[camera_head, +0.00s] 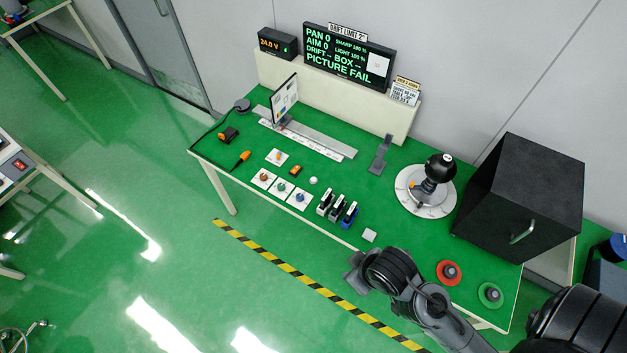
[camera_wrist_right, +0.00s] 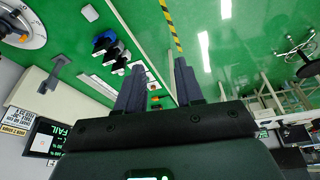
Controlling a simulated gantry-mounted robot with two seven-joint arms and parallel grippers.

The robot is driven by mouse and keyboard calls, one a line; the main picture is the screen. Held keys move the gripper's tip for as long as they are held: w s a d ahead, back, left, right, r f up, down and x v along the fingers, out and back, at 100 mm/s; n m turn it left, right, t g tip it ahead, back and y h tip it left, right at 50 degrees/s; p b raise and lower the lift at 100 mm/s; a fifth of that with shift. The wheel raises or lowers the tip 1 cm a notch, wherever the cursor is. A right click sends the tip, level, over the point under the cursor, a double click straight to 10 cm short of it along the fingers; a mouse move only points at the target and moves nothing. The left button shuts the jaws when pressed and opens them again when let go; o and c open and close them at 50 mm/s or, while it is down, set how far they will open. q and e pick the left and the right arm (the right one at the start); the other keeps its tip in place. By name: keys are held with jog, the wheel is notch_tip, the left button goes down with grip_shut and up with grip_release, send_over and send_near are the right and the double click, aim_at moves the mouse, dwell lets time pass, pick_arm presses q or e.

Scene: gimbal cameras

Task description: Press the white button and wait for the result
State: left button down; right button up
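I cannot tell which, if either, is the white button. The pale square also shows in the right wrist view (camera_wrist_right: 90,13). My right gripper (camera_head: 352,272) is just off the front edge, apart from the table things. In the wrist view its fingers (camera_wrist_right: 158,88) are apart and empty. My left gripper is not in view.
A display (camera_head: 348,60) reads "PICTURE FAIL", with pan and aim at 0. A black ball camera stands on a white dial (camera_head: 412,203). A black box (camera_head: 530,195) stands at the right. Coloured clips (camera_head: 338,207) and small cards (camera_head: 281,188) lie mid-table.

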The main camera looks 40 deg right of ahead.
grip_shut()
dwell(1.3)
